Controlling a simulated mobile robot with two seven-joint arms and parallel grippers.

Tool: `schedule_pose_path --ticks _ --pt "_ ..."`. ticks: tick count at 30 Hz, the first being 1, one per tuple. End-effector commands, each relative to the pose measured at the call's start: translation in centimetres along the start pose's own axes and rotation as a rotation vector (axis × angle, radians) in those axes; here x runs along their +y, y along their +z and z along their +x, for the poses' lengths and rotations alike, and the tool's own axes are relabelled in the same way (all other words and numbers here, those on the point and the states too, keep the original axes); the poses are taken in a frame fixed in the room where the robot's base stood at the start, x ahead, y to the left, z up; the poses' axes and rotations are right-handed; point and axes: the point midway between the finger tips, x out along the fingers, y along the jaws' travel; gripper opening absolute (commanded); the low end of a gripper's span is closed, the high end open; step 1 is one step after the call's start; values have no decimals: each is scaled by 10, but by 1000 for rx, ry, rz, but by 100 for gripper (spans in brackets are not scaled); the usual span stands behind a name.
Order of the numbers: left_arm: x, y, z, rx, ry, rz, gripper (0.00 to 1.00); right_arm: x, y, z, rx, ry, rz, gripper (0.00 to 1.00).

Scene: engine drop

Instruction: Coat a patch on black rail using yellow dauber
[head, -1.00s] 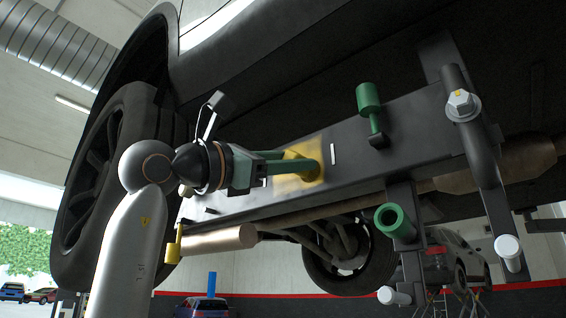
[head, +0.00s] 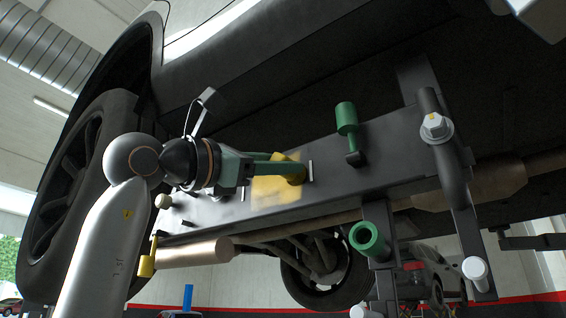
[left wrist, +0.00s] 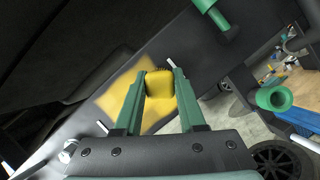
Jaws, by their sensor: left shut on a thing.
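The black rail (head: 345,188) runs slantwise under the car. A yellow coated patch (head: 268,190) lies on its face, solid in the middle and fainter at its left edge. Whether the tip touches the rail I cannot tell. My right gripper is not in view.
A green knobbed piece (head: 347,120) sticks out from the rail, with a green tube (head: 367,238) below. A bolted bracket (head: 436,127) stands at the rail's right end. A tyre (head: 92,160) is behind my left arm.

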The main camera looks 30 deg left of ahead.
Motion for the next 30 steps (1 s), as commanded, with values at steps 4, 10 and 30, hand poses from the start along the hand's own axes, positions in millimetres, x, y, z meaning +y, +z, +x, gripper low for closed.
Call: schedule_pose_path --ticks 4,10,30 --pt "12 -8 -4 1 3 -2 0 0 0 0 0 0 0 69" --pt "23 -15 -7 0 2 -1 0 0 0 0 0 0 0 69" --pt "55 -38 -15 2 2 -2 0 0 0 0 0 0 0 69"
